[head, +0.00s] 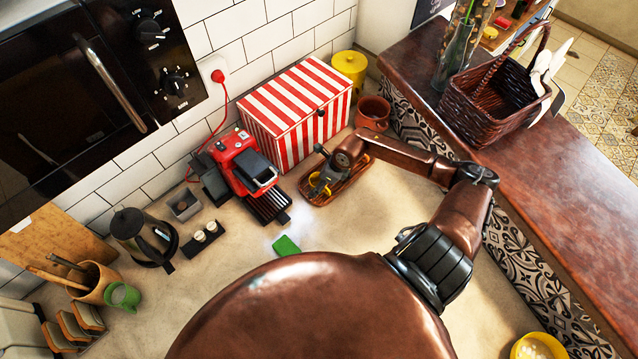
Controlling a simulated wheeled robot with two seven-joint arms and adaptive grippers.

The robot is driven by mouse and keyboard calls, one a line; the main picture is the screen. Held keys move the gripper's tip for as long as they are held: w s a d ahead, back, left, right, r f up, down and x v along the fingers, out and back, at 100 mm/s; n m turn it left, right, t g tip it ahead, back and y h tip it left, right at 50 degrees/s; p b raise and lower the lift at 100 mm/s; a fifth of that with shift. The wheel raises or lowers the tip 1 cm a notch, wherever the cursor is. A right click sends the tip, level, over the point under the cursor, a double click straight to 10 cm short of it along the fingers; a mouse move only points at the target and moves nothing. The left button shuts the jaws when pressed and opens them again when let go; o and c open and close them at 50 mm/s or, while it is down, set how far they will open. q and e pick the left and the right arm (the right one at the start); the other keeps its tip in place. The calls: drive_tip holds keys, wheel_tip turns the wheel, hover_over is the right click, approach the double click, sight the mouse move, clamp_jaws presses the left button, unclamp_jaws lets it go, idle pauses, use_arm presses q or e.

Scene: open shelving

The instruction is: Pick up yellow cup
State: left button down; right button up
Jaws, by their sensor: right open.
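A small yellow object, likely the yellow cup (327,191), shows in part at the wooden tray (347,187) in front of the striped box. My right gripper (321,184) is over the tray, pointing down, with its fingers open around or just above the yellow object. The gripper hides much of it, and I cannot tell whether they touch. My left gripper is not in view.
A red-and-white striped box (290,112) stands behind the tray, with a yellow canister (349,65) and a terracotta pot (373,112) to its right. A red machine (238,160) stands left. A green item (286,245) lies on the counter.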

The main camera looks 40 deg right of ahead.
drive_tip(key=shift+c, duration=0.3)
drive_tip(key=c, duration=1.3)
drive_tip(key=shift+r, duration=0.15)
